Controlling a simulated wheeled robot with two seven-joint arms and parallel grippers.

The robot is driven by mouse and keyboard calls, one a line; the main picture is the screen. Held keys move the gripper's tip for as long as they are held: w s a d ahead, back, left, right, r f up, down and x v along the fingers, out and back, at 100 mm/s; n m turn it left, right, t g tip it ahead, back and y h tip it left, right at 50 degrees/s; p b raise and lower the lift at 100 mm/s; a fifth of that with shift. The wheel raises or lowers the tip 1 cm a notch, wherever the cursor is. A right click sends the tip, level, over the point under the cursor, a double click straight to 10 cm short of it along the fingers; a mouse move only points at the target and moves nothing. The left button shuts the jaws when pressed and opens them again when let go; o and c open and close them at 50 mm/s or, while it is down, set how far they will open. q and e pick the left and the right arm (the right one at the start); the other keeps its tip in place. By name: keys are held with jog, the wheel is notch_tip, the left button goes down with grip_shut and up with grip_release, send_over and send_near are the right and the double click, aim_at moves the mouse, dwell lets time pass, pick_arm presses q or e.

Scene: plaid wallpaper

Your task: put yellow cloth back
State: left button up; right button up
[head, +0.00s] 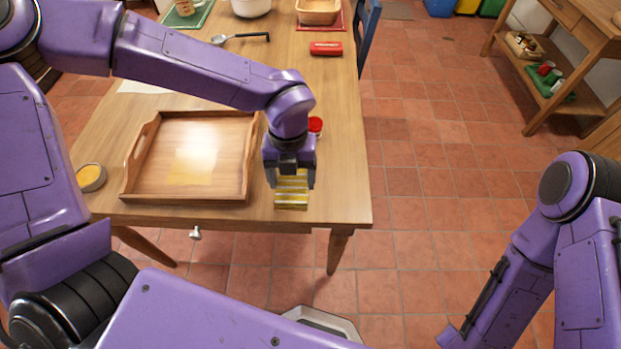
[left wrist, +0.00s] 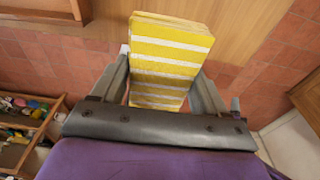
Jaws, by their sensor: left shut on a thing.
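The yellow cloth (head: 291,190) is a folded block with white stripes. My left gripper (head: 290,178) is shut on it at the table's near edge, right of the tray. In the left wrist view the cloth (left wrist: 168,58) stands between the two fingers (left wrist: 160,90). I cannot tell whether the cloth touches the table. A wooden tray (head: 128,188) with raised sides and handle slots lies on the table, with a yellow patch (head: 190,167) on its floor. My right arm shows at the right, but its gripper fingers are not visible.
The wooden table (head: 335,150) holds a red-lidded item (head: 315,125) behind my left gripper, a red case (head: 326,48), a dark-handled ladle (head: 240,38) and a round yellow-topped tin (head: 90,177). A blue chair (head: 369,30) stands by its right edge. The floor to the right is open.

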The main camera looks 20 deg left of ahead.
pick_arm(q)
jog(key=w+f, duration=0.2)
jog(key=w+d+f, duration=0.1)
jog(key=w+f, duration=0.1)
jog(key=w+f+p, duration=0.1)
jog(key=w+f, duration=0.1)
jog(key=shift+d+f, duration=0.2)
jog(key=shift+d, duration=0.2)
jog(key=f, duration=0.3)
jog(key=shift+w+f, duration=0.2)
jog(key=shift+f, duration=0.1)
jog(key=o, duration=1)
jog(key=r, duration=0.4)
jog(key=w+r, duration=0.1)
jog(key=r, duration=0.3)
jog(key=r+b, duration=0.1)
jog(key=r, duration=0.3)
jog(key=shift+w+a+r, duration=0.15)
jog(key=shift+w, duration=0.05)
